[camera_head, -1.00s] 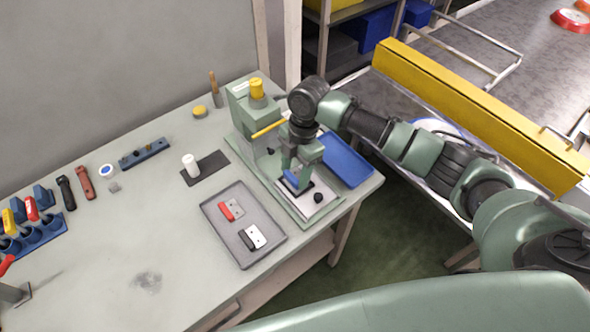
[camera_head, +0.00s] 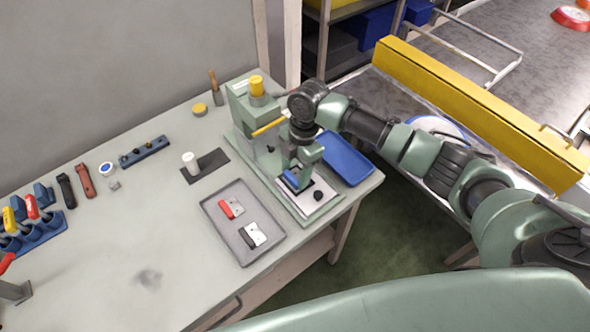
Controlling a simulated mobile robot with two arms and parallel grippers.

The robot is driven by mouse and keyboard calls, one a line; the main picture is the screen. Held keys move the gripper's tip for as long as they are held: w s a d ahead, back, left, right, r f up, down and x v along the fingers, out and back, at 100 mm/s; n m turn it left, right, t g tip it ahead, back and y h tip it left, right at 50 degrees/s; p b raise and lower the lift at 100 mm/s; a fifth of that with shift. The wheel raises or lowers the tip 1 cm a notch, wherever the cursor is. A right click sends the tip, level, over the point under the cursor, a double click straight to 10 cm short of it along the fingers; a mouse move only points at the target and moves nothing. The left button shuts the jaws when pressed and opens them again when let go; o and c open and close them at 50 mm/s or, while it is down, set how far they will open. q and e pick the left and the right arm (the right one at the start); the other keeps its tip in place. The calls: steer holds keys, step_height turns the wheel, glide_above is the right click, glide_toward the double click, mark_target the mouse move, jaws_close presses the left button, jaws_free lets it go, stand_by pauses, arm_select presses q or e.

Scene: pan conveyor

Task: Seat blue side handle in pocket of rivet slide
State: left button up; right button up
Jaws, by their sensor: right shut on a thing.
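The blue side handle (camera_head: 291,178) shows as a small blue piece between the fingers of my right gripper (camera_head: 293,181). My right gripper is shut on it, pointing down over the slide at the front of the green rivet press. The light slide plate (camera_head: 312,197) lies on the press base, with a dark area beside the handle. The fingers cover most of the handle and the pocket, so I cannot tell whether the handle sits in the pocket. My left gripper is not in view.
The green press (camera_head: 243,108) with a yellow lever (camera_head: 269,127) stands close to my right arm. A grey tray (camera_head: 243,262) with red and black handles lies left of it. A blue tray (camera_head: 345,160) lies to the right.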

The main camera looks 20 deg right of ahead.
steer(key=shift+f, duration=0.35)
steer(key=o, duration=1.6)
